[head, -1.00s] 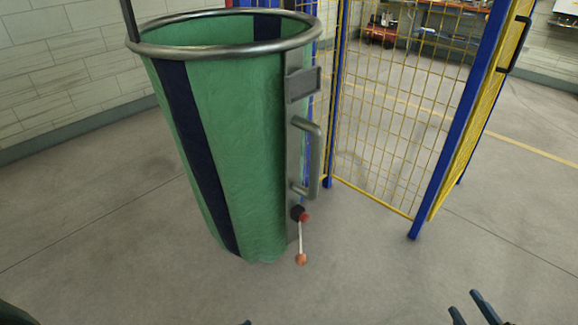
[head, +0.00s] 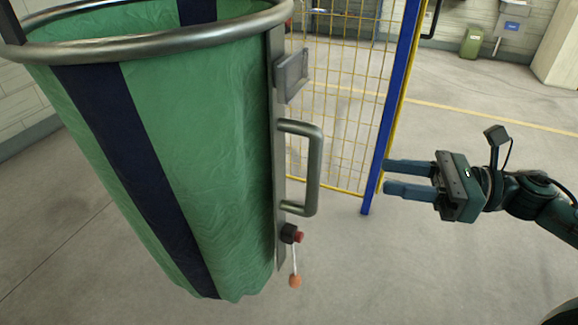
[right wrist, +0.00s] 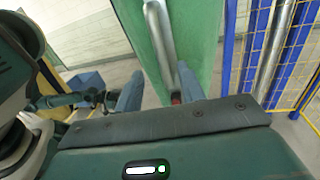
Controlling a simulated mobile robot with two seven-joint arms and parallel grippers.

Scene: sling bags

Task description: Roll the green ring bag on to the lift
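The green ring bag (head: 205,150), with dark blue stripes and a metal top ring (head: 150,40), stands large at the left of the head view. Its grey upright handle (head: 315,170) is on its right side. The bag (right wrist: 185,40) and handle (right wrist: 160,40) also show in the right wrist view, ahead of my fingers. My right gripper (head: 387,175) is open and empty, right of the handle and apart from it. A dark teal arm part in the right wrist view looks like my left arm; its fingers cannot be made out. No lift is clearly identifiable.
A yellow mesh fence (head: 340,100) with a blue post (head: 390,110) stands behind and right of the bag. A red knob (head: 299,237) and orange ball (head: 295,281) sit below the handle. A green bin (head: 471,42) stands far back.

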